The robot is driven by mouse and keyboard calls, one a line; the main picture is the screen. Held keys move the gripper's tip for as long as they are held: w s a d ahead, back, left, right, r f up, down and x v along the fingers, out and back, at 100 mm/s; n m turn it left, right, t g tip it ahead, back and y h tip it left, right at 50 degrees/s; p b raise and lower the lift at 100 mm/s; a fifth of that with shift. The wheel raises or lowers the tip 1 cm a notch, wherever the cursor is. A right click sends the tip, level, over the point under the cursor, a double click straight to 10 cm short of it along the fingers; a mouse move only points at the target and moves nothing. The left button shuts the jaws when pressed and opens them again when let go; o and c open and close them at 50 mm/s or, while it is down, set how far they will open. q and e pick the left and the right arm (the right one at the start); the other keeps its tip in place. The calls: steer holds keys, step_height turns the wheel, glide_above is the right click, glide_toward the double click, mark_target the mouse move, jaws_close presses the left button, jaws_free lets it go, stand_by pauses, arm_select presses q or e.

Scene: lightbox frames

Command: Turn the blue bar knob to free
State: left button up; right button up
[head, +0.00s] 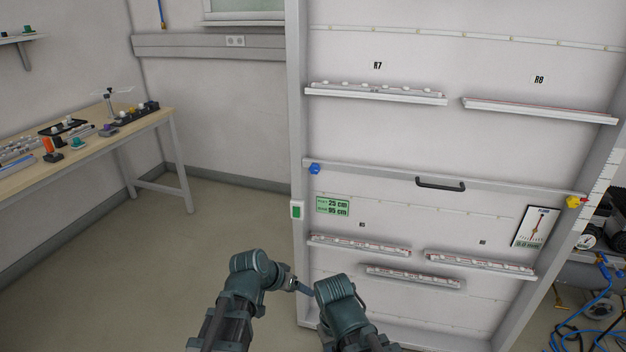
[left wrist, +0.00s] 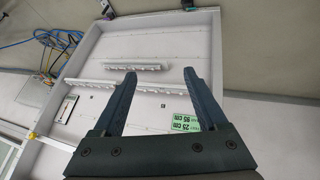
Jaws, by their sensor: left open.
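A blue knob (head: 314,169) sits at the left end of the horizontal bar (head: 370,178) across the tall white panel frame in the head view. It is too small there to tell which way it is turned. My left gripper (left wrist: 159,73) is open and empty in the left wrist view. In the head view my left gripper (head: 300,287) is low in front of the panel, below the knob and apart from it. The blue knob does not show in the left wrist view. My right arm shows at the bottom of the head view, but its gripper does not.
A yellow knob (head: 575,202) is at the bar's right end, and a black handle (head: 440,184) is near its middle. A green sign (head: 333,206) hangs below the blue knob. A workbench (head: 150,122) stands left, with clear floor between.

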arm_select(q)
steer(key=w+d+r+t+h, duration=0.3)
steer(key=w+r, duration=0.1)
steer(key=w, duration=0.3)
steer(key=n+t+y, duration=0.3)
steer(key=t, duration=0.7)
glide_toward(314, 169)
steer(key=s, duration=0.5)
steer(key=shift+w+a+r+n+b, duration=0.1)
steer(key=shift+w+a+n+b, duration=0.05)
steer(key=shift+a+n+b, duration=0.35)
steer(key=shift+w, duration=0.1)
steer(key=x, duration=1.3)
steer(key=shift+w+f, duration=0.25)
steer(key=shift+w, duration=0.15)
steer(key=shift+a, duration=0.1)
jaws_close()
